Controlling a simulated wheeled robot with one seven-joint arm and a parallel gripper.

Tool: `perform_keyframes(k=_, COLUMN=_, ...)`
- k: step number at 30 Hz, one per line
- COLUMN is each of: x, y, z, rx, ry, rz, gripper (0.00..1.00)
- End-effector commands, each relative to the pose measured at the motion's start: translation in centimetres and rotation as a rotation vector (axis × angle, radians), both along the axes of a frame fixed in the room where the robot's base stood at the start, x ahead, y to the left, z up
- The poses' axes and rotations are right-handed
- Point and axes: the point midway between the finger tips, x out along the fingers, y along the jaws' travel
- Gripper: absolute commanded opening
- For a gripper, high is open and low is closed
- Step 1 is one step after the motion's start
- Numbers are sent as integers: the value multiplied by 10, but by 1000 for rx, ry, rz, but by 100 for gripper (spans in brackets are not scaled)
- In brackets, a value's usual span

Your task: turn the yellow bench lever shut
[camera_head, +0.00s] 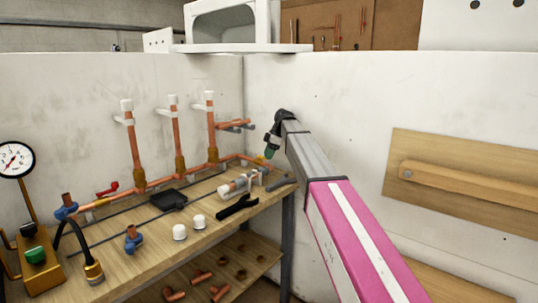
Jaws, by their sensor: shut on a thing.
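The yellow bench lever (260,158) shows as a small bit of yellow at the right end of the copper pipe run, by the corner of the bench. My gripper (269,153), dark with a green part, reaches down to it from the right and is shut on it. The gripper covers most of the lever, so its angle cannot be made out. The copper pipe run (228,160) goes along the back of the wooden bench (150,235).
A red lever (107,190) sits further left on the pipe. Three upright copper pipes (176,135) with white caps stand behind. A pressure gauge (17,160) stands far left. A black wrench (237,207) and white caps (180,232) lie on the bench. White walls close the corner.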

Motion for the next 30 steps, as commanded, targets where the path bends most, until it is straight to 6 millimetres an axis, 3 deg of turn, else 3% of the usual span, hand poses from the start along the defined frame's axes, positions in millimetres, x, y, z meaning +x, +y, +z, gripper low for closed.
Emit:
perform_keyframes(k=11, x=-10, y=7, z=0, rx=0, ry=-1, rz=-162, gripper=2)
perform_keyframes(k=30, x=-25, y=37, z=0, rx=1, ry=-2, rz=-756, gripper=2)
